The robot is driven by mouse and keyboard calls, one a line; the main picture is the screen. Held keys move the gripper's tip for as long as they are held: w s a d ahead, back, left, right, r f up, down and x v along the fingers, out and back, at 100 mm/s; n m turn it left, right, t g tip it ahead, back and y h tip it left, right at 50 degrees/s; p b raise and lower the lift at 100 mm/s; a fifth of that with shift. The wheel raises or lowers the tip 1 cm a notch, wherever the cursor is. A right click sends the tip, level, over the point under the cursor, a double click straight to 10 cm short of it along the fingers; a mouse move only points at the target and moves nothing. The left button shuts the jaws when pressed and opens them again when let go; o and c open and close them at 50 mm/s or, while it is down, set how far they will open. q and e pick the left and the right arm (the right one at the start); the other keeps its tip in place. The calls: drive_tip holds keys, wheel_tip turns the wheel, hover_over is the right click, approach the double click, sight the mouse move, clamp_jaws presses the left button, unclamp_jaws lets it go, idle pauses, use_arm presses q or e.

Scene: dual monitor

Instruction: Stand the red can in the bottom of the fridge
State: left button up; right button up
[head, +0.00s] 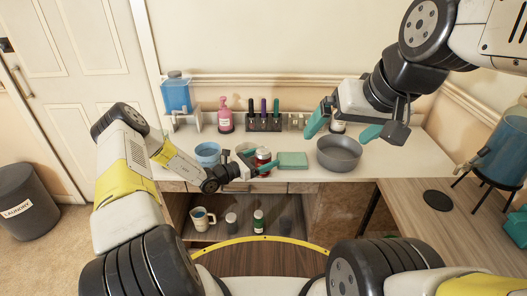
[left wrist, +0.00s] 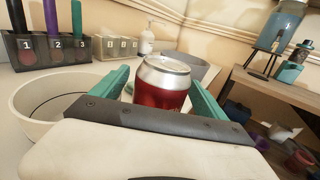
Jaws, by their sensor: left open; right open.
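The red can (head: 263,155) stands upright on the white counter, near its front edge. In the left wrist view the can (left wrist: 162,85) has a silver top and sits between the two teal fingers. My left gripper (head: 259,168) is open around the can; I cannot tell whether a finger touches it. My right gripper (head: 345,126) is open and empty, above the grey pot. An open compartment (head: 320,222) under the counter holds a mug (head: 202,219) and small bottles; I cannot tell whether it is the fridge.
A blue bowl (head: 207,152), a pale bowl (head: 246,149), a teal block (head: 292,160) and a grey pot (head: 339,155) stand near the can. A pink bottle (head: 225,117) and a pen rack (head: 264,124) stand behind. A wooden desk (head: 450,220) is at the right.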

use_arm(q)
drive_tip(key=shift+x, duration=0.85)
drive_tip(key=c, duration=1.8)
clamp_jaws()
drive_tip(key=shift+r, duration=0.15)
